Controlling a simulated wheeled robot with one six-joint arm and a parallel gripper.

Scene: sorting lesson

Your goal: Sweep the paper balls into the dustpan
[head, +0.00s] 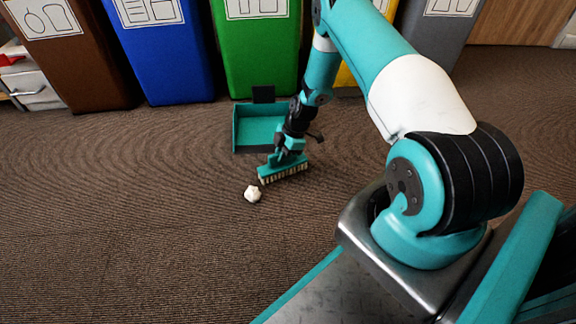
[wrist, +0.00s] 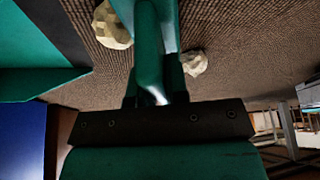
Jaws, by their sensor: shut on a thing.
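My gripper (head: 289,146) is shut on the teal brush (head: 284,173) and holds it upright with its pale bristles down at the carpet. One white crumpled paper ball (head: 252,194) lies on the carpet just left of and nearer than the brush. The wrist view shows two paper balls, one at the top (wrist: 113,25) and one further right (wrist: 194,63), on either side of a green upright part. Only one ball shows in the head view. The teal dustpan (head: 240,147) lies behind the brush, partly hidden by my arm; the wrist view shows its edge (wrist: 25,50) at upper left.
Brown (head: 85,75), blue (head: 165,70), green (head: 255,60) and grey (head: 430,55) bins stand along the back, with a yellow one (head: 346,77) partly behind my arm. A white drawer unit (head: 35,85) stands far left. The brown carpet (head: 120,220) at left and front is clear.

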